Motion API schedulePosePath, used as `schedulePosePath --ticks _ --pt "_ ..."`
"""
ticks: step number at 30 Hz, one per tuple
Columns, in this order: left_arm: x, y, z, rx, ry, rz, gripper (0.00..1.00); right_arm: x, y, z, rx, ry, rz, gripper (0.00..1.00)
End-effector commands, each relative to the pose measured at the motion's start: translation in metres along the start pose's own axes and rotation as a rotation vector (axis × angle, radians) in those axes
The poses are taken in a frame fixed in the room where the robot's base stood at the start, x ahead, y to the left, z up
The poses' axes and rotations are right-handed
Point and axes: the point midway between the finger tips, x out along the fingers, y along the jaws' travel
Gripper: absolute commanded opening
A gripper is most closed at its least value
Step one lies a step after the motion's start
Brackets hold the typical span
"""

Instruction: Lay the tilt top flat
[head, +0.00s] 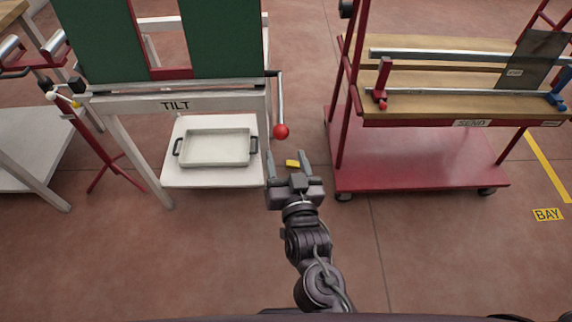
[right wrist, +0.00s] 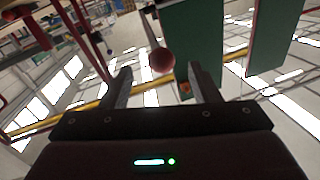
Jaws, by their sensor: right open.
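The tilt table (head: 175,105), labelled TILT, stands at the left in the head view. Its green top (head: 222,40) stands tilted up, with a dark red strip between its panels. A metal lever with a red ball knob (head: 281,131) hangs down at the table's right corner. My right gripper (head: 287,158) is open and empty, just below the knob in the head view. In the right wrist view the knob (right wrist: 162,60) shows beyond and between the open fingertips (right wrist: 160,78), with no contact visible. My left gripper is not in view.
A white tray (head: 182,162) with dark handles sits on the table's lower shelf. A red cart (head: 420,172) labelled SEND, with wooden decks, stands at the right. A small yellow mark (head: 292,163) shows between my fingers. Bare floor (head: 420,260) lies in front.

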Motion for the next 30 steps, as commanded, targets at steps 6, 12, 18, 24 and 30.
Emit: schedulePosePath --ticks 6,12,18,24,30 --pt "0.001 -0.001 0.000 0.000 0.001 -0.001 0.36 0.014 -0.001 -0.016 0.014 0.033 0.004 0.56" --pt "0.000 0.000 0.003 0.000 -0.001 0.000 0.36 0.047 -0.001 -0.017 0.014 0.032 0.004 0.56" --pt "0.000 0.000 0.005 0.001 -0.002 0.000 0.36 0.071 -0.001 -0.017 0.013 0.030 0.002 0.56" --pt "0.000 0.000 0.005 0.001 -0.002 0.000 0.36 0.078 -0.001 -0.016 0.014 0.028 0.002 0.56" --pt "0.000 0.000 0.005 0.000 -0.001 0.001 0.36 0.077 -0.001 -0.016 0.014 0.028 0.002 0.52"
